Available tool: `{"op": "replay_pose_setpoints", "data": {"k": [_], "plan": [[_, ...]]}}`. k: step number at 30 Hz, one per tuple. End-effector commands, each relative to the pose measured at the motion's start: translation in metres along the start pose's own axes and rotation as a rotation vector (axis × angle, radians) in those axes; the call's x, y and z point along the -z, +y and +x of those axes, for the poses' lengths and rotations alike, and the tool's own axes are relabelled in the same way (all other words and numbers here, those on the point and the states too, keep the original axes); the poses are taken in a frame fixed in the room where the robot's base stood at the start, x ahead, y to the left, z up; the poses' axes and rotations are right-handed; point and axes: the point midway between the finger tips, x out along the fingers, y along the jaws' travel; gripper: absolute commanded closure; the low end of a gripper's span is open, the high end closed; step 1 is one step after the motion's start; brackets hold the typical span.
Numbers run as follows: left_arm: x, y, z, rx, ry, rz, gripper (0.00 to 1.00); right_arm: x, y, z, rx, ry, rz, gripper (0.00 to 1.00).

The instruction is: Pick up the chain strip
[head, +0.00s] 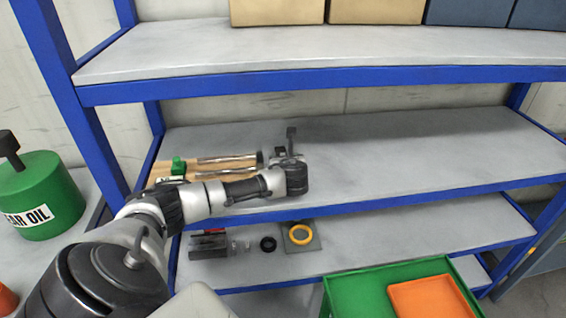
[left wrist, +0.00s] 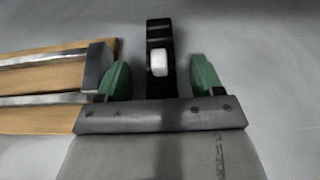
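A short black segmented strip with a white block on it, which looks like the chain strip (left wrist: 159,32), shows in the left wrist view. Its near end lies between the two green fingers of my left gripper (left wrist: 160,82). The fingers are apart, with a gap visible on both sides of the strip. In the head view my left gripper (head: 288,158) is over the middle shelf, partly hidden by my own wrist. A dark upright piece (head: 291,134) shows just behind it; I cannot tell whether this is the strip. My right gripper is in neither view.
A wooden board with metal bars (head: 215,163) lies left of the gripper, close to its left finger. The middle shelf (head: 420,150) is clear to the right. The upper shelf's blue edge (head: 330,78) runs above. A green tray (head: 345,285) stands low at the right.

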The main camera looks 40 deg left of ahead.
Motion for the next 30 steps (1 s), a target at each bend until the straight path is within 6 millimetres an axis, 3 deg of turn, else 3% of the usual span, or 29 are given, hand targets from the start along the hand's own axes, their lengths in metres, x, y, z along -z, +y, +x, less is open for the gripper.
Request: {"op": "replay_pose_setpoints", "data": {"k": [1, 12, 23, 30], "plan": [[0.000, 0.000, 0.000, 0.000, 0.000, 0.000, 0.41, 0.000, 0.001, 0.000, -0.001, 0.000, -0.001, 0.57], [-0.002, 0.000, 0.000, 0.000, -0.002, -0.001, 0.96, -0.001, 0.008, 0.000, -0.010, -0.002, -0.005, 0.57], [-0.007, 0.000, -0.002, -0.001, -0.004, -0.003, 0.96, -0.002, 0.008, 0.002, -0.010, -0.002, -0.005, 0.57], [-0.040, 0.000, -0.016, 0.002, -0.008, -0.005, 0.96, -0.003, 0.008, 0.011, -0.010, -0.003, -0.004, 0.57]]}}
